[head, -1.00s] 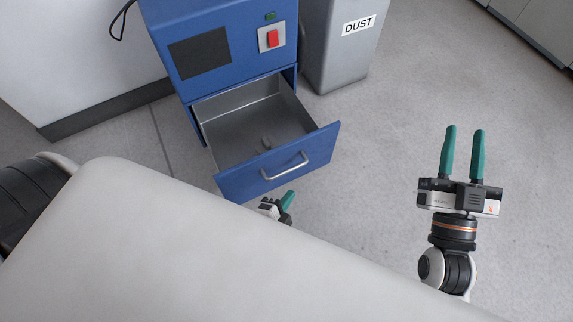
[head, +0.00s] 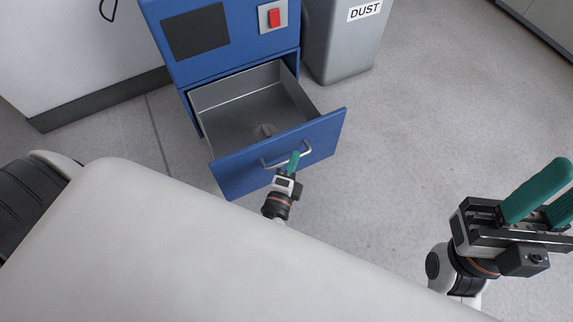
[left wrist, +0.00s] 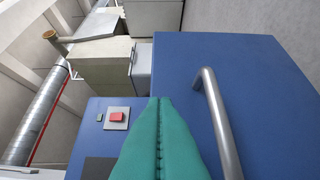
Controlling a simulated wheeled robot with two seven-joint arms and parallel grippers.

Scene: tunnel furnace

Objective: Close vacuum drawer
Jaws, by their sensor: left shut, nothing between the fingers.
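The vacuum drawer (head: 232,172) is pulled out of the blue cabinet, with its grey metal inside showing from above. Its blue front carries a silver bar handle (head: 272,165), which also shows in the left wrist view (left wrist: 218,120). My left gripper (head: 294,160) is shut and empty, with its green fingertips at the drawer front beside the handle. In the left wrist view the closed fingers (left wrist: 159,100) point towards the drawer front, left of the handle; contact cannot be told. My right gripper (head: 555,185) is open and empty at the far right, away from the drawer.
The blue cabinet (head: 235,62) has a dark panel and a red switch (head: 274,18). A grey DUST bin (head: 340,50) stands right of the cabinet. The floor (head: 420,120) between bin and right gripper is clear.

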